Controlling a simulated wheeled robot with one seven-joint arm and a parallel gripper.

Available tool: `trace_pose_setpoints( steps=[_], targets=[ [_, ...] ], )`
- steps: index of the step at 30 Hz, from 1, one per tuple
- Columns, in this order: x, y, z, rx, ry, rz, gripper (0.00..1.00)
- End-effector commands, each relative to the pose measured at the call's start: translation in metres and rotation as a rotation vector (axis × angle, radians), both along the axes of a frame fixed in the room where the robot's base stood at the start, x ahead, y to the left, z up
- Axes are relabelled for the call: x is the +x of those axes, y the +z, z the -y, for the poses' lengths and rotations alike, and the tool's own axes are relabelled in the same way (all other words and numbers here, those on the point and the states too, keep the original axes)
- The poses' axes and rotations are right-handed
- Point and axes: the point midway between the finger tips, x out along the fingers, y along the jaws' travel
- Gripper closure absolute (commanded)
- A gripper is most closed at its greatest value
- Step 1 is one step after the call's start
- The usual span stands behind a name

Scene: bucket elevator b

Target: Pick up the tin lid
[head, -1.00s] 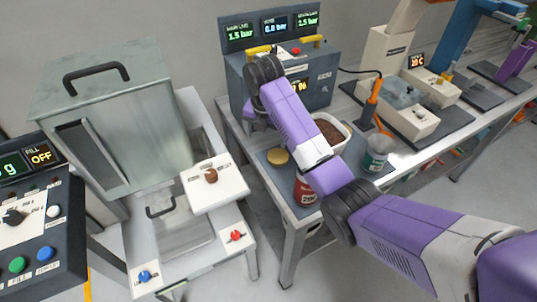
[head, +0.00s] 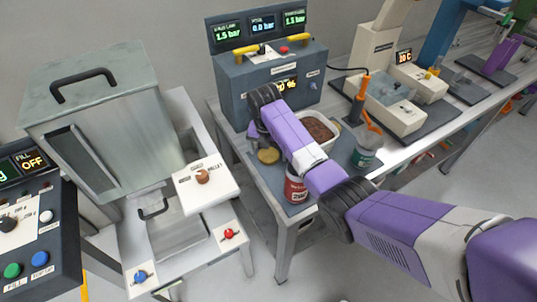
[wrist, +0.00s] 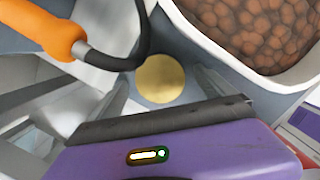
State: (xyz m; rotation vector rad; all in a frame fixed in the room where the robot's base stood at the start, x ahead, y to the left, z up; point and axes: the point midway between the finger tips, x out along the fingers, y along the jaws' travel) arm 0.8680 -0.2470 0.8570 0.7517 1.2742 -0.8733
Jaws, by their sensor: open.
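The tin lid is a flat gold disc (head: 269,155) lying on the grey mat near the left end of the bench. It also shows in the wrist view (wrist: 160,78), near the middle, beyond the gripper body. My gripper (head: 261,139) is open just above and behind the lid in the head view. In the wrist view its two grey fingers reach out on the left and right of the lid, with nothing held between them. I cannot tell how much height remains between the fingertips and the lid.
A white tub of brown pellets (wrist: 205,50) stands close to the lid. A red-labelled tin (head: 296,188) and a green-labelled tin (head: 364,157) stand nearby. The dark gauge box (head: 240,85) is behind. An orange-handled tool (wrist: 45,30) is at the wrist view's upper left.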

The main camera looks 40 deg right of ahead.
Motion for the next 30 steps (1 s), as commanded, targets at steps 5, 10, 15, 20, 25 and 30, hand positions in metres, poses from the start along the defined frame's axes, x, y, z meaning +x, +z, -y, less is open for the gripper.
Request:
trace_pose_setpoints(
  steps=[5,10,15,20,25,30],
  targets=[
    [0.0,0.0,0.0,0.0,0.0,0.0,0.22],
    [0.0,0.0,0.0,0.0,0.0,0.0,0.56],
    [0.0,0.0,0.0,0.0,0.0,0.0,0.7],
    [0.0,0.001,0.0,0.0,0.0,0.0,0.7],
    [0.0,0.009,0.0,0.0,0.0,0.0,0.7],
    [0.001,0.032,0.0,-0.001,0.0,0.003,0.7]
  ],
)
